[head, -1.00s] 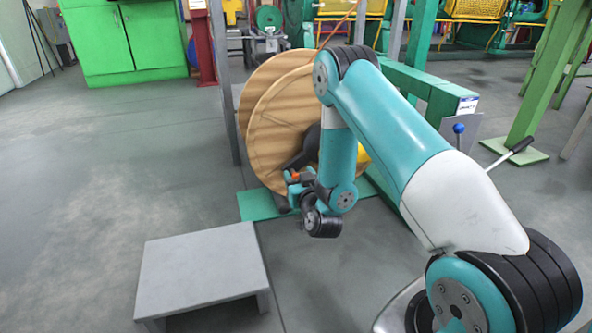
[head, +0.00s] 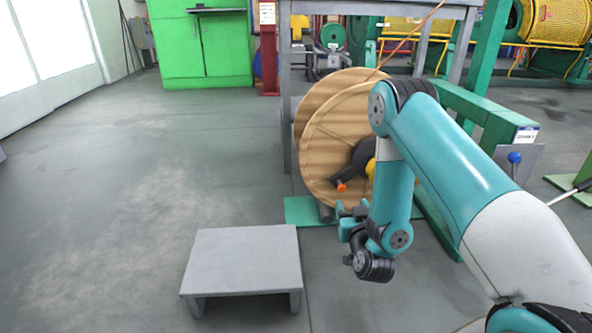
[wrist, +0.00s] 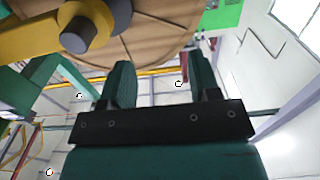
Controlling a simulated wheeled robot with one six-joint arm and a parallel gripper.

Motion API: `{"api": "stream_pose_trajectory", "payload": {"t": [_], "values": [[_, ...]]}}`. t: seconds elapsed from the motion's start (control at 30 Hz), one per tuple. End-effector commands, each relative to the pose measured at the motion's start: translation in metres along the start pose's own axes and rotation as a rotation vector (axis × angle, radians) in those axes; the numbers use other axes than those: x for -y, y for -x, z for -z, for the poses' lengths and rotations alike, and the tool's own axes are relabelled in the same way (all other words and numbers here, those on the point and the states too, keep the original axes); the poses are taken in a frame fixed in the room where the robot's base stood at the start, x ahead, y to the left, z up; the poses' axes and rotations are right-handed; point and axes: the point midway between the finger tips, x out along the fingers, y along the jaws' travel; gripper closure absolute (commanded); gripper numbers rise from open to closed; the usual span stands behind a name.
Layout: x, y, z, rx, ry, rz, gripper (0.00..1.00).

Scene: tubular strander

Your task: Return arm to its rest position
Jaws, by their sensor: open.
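My arm is teal and white and reaches in from the right in the head view, folded down at its elbow. My gripper (head: 343,209) hangs low at the end of it, in front of the large wooden reel. In the wrist view my gripper (wrist: 160,85) shows two teal fingers spread apart with nothing between them. The wooden reel (head: 325,150) stands upright behind my gripper, and its flange also shows at the top of the wrist view (wrist: 160,35). A dark hub part with an orange tip (head: 342,186) sits at the reel's face.
A low grey step (head: 243,257) stands on the floor left of my gripper. A green frame beam (head: 480,110) with a blue-knobbed lever (head: 514,158) is at the right. A green cabinet (head: 205,45) stands at the back. The floor at left is clear.

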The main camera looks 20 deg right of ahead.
Motion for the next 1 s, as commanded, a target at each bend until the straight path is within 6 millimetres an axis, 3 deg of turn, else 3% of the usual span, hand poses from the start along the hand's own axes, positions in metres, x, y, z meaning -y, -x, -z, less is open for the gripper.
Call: {"api": "stream_pose_trajectory", "payload": {"t": [0.13,0.23,0.37,0.47,0.57,0.73,0.87,1.0], "values": [[0.002,-0.002,0.004,0.006,-0.004,0.007,0.44],[0.015,-0.008,0.024,0.043,-0.023,0.054,0.44],[0.057,-0.014,0.073,0.17,-0.07,0.197,0.44],[0.099,-0.004,0.118,0.309,-0.098,0.34,0.44],[0.135,0.02,0.162,0.455,-0.102,0.479,0.44],[0.177,0.087,0.235,0.711,-0.054,0.695,0.44],[0.188,0.154,0.287,0.905,0.033,0.829,0.44],[0.178,0.222,0.329,1.086,0.151,0.923,0.44]]}}
